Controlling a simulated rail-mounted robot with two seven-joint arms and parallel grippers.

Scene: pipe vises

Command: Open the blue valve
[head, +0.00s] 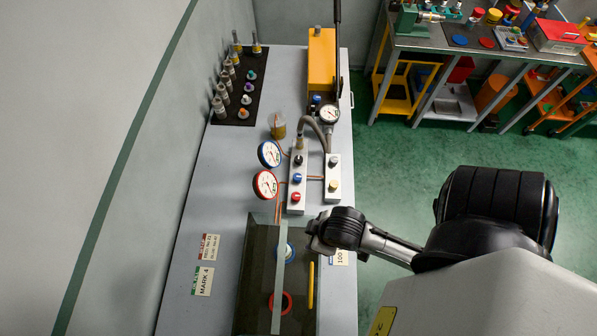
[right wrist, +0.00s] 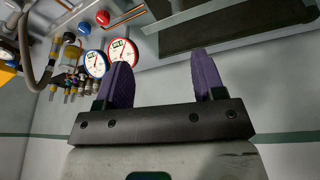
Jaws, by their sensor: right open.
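The blue valve (head: 297,178) is a small blue knob on a pale upright block on the bench, between a black knob (head: 298,160) and a red knob (head: 296,196). It also shows in the right wrist view (right wrist: 84,28), at the upper left, beside the red knob (right wrist: 102,18). My right gripper (head: 317,238) is below the block in the head view, over the right side of a dark box, apart from the valve. In the right wrist view its two purple fingers (right wrist: 161,77) are spread with nothing between them. My left gripper is not in view.
A blue-rimmed gauge (head: 269,153) and a red-rimmed gauge (head: 265,184) stand left of the block. A second block (head: 333,178) and a grey hose (head: 313,125) are close to its right. The dark box (head: 257,270) with a clear panel lies in front.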

